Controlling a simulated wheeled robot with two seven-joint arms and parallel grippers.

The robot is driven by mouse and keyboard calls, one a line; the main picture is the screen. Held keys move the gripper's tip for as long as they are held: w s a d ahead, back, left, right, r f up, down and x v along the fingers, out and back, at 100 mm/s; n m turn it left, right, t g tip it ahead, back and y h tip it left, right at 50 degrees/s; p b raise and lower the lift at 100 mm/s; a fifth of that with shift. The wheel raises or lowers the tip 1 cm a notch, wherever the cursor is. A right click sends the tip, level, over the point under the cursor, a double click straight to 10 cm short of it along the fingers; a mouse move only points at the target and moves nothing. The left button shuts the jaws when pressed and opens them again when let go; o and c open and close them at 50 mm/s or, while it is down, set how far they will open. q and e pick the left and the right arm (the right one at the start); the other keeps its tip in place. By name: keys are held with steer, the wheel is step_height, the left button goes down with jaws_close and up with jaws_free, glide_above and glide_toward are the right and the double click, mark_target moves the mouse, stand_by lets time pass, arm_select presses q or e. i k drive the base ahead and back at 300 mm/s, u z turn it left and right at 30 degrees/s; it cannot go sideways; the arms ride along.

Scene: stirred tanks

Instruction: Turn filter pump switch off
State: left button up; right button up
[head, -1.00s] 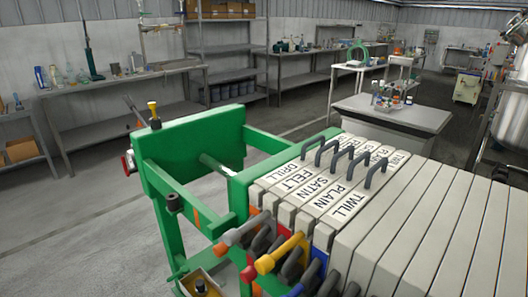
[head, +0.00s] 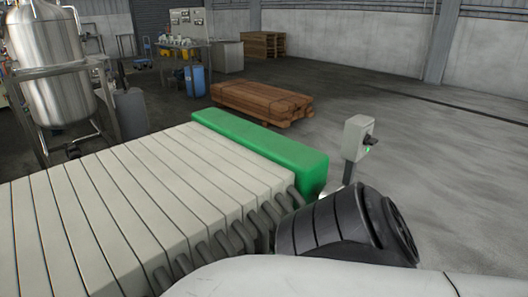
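A small grey control box (head: 354,136) stands on a post just beyond the right end of the filter press. A black switch (head: 370,140) sticks out of its right face, with a small green light (head: 367,150) below it. The switch is too small and too side-on to tell its position. No label is readable. Neither of my grippers is in view. Part of my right arm shows at the bottom right, as a white link and a black joint in front of the lower part of the post.
The filter press's pale plates (head: 130,200) fill the lower left, ending at a green end plate (head: 262,145). A stack of timber (head: 262,102) lies behind it. A steel tank (head: 60,70) stands at the upper left. The floor (head: 455,170) at the right is clear.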

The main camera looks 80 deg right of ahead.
mark_target(368, 140)
steer(key=z, duration=3.15)
steer(key=k, duration=0.4)
steer(key=z, duration=0.6)
steer(key=i, duration=0.75)
steer(key=z, duration=0.1)
